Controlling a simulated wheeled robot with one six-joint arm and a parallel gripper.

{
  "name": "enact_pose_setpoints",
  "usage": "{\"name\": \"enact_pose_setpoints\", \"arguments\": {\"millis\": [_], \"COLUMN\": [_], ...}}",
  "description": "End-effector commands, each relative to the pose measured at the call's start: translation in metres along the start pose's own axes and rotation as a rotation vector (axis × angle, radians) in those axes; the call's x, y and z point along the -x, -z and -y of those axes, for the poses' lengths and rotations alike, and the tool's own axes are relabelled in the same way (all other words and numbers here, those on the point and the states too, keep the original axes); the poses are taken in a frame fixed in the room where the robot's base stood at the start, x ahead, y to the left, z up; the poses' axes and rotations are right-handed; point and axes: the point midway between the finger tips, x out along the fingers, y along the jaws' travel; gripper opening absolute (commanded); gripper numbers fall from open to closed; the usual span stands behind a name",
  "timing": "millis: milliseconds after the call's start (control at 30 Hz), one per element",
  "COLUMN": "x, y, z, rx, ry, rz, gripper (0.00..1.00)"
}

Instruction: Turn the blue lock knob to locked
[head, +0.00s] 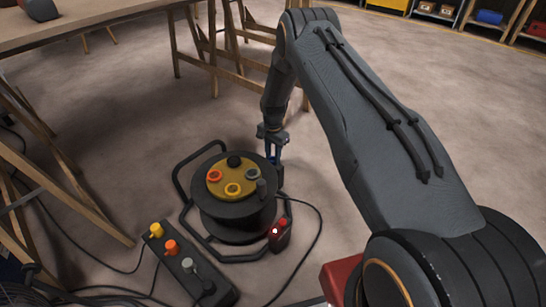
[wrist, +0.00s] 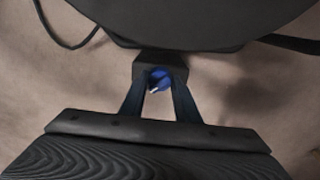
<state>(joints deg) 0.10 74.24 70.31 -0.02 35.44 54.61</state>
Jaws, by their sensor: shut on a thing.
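The blue lock knob (wrist: 160,76) shows in the wrist view as a small round knob with a white mark toward its lower left. It sits against a dark block at the side of a black drum. My gripper (wrist: 158,88) is shut on it, with one finger on each side. In the head view my gripper (head: 273,158) reaches down at the right side of the cable reel (head: 235,215), which has a yellow top face. I cannot make out the knob clearly there.
A black tube frame surrounds the reel. A small box with a red lamp (head: 280,233) stands at its lower right. A control box (head: 190,265) with several coloured knobs lies at the lower left. Cables cross the floor.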

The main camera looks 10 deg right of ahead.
Motion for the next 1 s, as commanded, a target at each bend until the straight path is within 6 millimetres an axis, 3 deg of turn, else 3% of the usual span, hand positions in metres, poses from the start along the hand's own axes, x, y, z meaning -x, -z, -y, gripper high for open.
{"name": "enact_pose_setpoints", "arguments": {"millis": [367, 400, 500, 833, 1000], "x": [0.0, 0.0, 0.0, 0.002, 0.016], "y": [0.0, 0.0, 0.0, 0.0, 0.0], "z": [0.0, 0.0, 0.0, 0.0, 0.0], "rx": [-0.004, -0.004, -0.004, -0.003, -0.003], "ry": [0.001, 0.001, 0.001, 0.001, 0.001], "rz": [0.0, 0.0, 0.0, 0.0, -0.001], "gripper": [0.06, 0.34, 0.47, 0.47, 0.47]}}
